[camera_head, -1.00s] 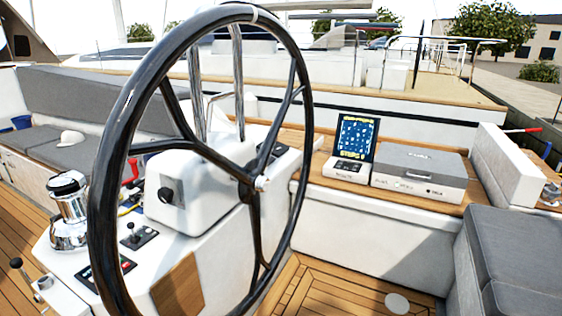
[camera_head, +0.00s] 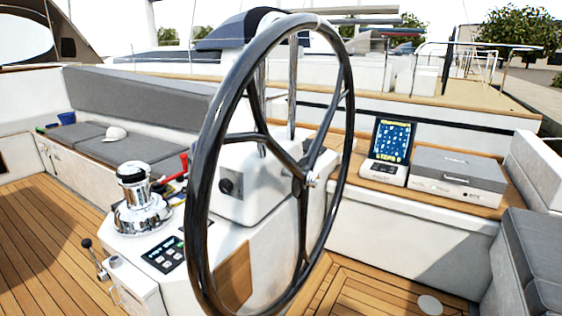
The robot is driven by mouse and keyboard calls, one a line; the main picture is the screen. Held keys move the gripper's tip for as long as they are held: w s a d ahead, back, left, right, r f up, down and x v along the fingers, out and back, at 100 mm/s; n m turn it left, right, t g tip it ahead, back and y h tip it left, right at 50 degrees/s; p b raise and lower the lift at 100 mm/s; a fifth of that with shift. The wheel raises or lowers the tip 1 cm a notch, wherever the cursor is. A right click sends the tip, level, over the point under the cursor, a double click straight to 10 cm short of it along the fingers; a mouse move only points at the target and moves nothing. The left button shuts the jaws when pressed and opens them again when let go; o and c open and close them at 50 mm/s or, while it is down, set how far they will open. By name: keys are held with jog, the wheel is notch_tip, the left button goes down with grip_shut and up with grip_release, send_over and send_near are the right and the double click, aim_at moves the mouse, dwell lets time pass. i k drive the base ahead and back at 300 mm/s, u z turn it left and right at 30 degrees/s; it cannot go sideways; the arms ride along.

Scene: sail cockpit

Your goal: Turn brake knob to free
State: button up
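A large black steering wheel (camera_head: 208,170) stands upright in the middle of the head view, with a metal hub (camera_head: 311,179). Behind it is a white pedestal (camera_head: 252,203). A small black knob (camera_head: 226,186) sits on the pedestal's left face, just right of the wheel's near rim; it may be the brake knob. Its markings are too small to read, so I cannot tell its setting. My gripper and arm are not in view.
Left of the wheel are a chrome winch (camera_head: 137,197), a red handle (camera_head: 184,163), a button panel (camera_head: 162,254) and a black-knobbed lever (camera_head: 88,245). A screen (camera_head: 390,142) and grey-lidded box (camera_head: 458,172) stand at right. Open teak deck (camera_head: 50,235) lies at left.

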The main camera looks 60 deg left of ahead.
aim_at(225, 185)
jog(key=u, duration=0.35)
jog(key=i, duration=0.15)
jog(key=u, duration=2.7)
jog(key=k, duration=1.05)
jog(key=z, duration=0.7)
jog(key=i, duration=1)
